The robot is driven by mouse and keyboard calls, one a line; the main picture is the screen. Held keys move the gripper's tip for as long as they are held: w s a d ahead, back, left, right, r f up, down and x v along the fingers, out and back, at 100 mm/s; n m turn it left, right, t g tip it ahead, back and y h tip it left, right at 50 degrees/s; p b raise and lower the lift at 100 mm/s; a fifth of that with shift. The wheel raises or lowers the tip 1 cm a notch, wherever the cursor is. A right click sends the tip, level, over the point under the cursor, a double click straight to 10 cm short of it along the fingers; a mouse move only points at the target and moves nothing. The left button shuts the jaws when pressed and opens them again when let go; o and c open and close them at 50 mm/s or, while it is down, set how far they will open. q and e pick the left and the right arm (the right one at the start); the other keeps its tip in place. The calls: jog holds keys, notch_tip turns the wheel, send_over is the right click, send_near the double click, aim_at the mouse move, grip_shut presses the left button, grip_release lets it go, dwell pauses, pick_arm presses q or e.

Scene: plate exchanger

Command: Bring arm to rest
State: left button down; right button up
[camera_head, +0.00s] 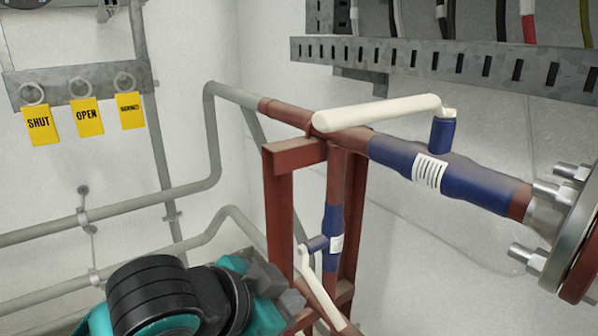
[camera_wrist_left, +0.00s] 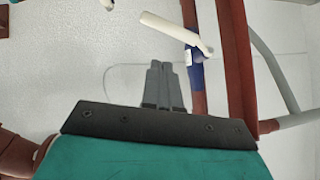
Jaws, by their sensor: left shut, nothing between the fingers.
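My left arm comes in at the bottom left of the head view, black and teal. Its left gripper (camera_head: 288,292) is in front of the lower part of the red-brown frame (camera_head: 279,205). In the left wrist view the two grey fingers of the left gripper (camera_wrist_left: 161,72) are together, with nothing between them. A lower blue valve (camera_head: 331,225) with a white handle (camera_head: 318,287) is just right of the gripper. In the wrist view a white handle (camera_wrist_left: 172,27) and blue valve body (camera_wrist_left: 196,72) are beyond and right of the fingertips. My right gripper is not in view.
An upper blue valve (camera_head: 440,175) has a long white handle (camera_head: 380,112) lying roughly along its pipe. A bolted flange (camera_head: 575,240) is at the right edge. Yellow tags, including SHUT (camera_head: 40,125) and OPEN (camera_head: 87,116), hang at upper left. Grey pipes (camera_head: 110,207) run along the wall.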

pick_arm(q)
jog(key=s+a+f+n+t+y, duration=0.1)
jog(key=s+a+f+n, duration=0.2)
jog(key=f, duration=0.5)
jog(key=s+a+f+n+t+y, duration=0.1)
jog(key=a+f+n, duration=0.3)
jog(key=f, duration=0.5)
jog(key=s+a+f+n+t+y, duration=0.1)
jog(key=s+a+f+n, duration=0.1)
jog(key=a+f, duration=0.45)
notch_tip(320, 180, up, 8)
jog(key=s+a+y+p, duration=0.1)
jog(key=s+a+p, duration=0.1)
jog(key=p, duration=1.2)
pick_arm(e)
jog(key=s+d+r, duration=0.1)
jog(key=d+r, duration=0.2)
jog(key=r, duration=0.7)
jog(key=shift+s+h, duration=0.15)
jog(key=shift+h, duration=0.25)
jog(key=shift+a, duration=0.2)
